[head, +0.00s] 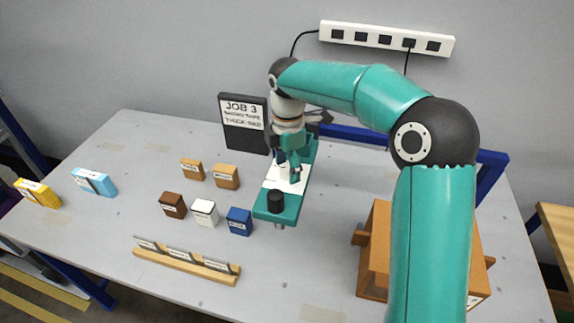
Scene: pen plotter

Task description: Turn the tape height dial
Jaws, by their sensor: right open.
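A narrow teal and white machine (271,215) lies near the middle of the table, with a black round knob (275,201) upright on its near end. I cannot tell whether this knob is the tape height dial, as no label on it is readable. My right arm reaches over from the right, and my right gripper (289,172) points down above the machine, behind the knob and apart from it. It is open; its fingers are small and partly blend with the teal body. Part of the machine behind the gripper is hidden. My left gripper is not in view.
A black sign reading JOB 3 (244,140) stands behind the machine. Several small coloured blocks, including a blue one (239,221), sit left of it. A wooden rack with tags (190,268) lies at the front. A brown wooden box (375,250) stands right, partly behind my arm.

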